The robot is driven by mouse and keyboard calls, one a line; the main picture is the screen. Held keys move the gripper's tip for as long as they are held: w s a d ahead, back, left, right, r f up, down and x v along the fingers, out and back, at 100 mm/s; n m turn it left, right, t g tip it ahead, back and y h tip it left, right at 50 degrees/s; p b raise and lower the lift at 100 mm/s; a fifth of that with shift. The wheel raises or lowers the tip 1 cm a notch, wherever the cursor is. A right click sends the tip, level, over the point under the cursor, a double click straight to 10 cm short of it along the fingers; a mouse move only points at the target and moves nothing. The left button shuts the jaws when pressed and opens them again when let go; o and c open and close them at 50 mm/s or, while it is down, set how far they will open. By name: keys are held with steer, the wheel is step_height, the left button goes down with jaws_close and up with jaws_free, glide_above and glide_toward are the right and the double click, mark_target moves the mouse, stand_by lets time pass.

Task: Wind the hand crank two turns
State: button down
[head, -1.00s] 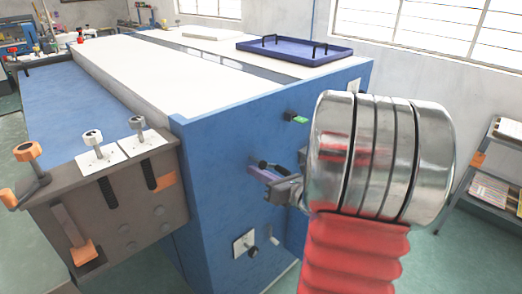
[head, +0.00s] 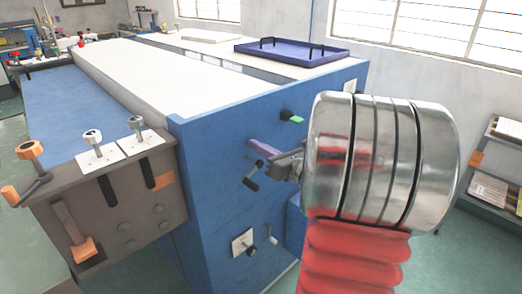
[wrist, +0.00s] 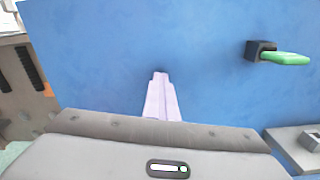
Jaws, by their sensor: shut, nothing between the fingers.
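A small dark crank (head: 252,183) with a black grip shows on the blue end panel (head: 215,150) of the machine in the head view. Its grip points down and to the left. My gripper (head: 254,146) is shut and empty, with its purple fingertips just above the crank, close to the panel. I cannot tell whether they touch the crank. In the wrist view the shut fingers (wrist: 160,78) point at the bare blue panel, and the crank does not show there. My wrist hides part of the crank's mount.
A green lever (head: 291,117) sits above my gripper; it also shows in the wrist view (wrist: 285,58). A lever plate (head: 243,243) is lower on the panel. An orange-handled crank (head: 30,170) is on the grey block at left. A blue tray (head: 290,50) lies on top.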

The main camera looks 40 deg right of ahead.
steer(key=shift+s+d+f, duration=0.35)
steer(key=shift+d+f, duration=0.1)
steer(key=shift+f, duration=0.2)
steer(key=shift+d+f, duration=0.45)
steer(key=shift+f, duration=0.3)
steer(key=shift+d+f, duration=0.4)
steer(key=shift+f, duration=0.4)
stand_by(0.3)
steer(key=shift+d+f, duration=0.45)
steer(key=shift+f, duration=0.25)
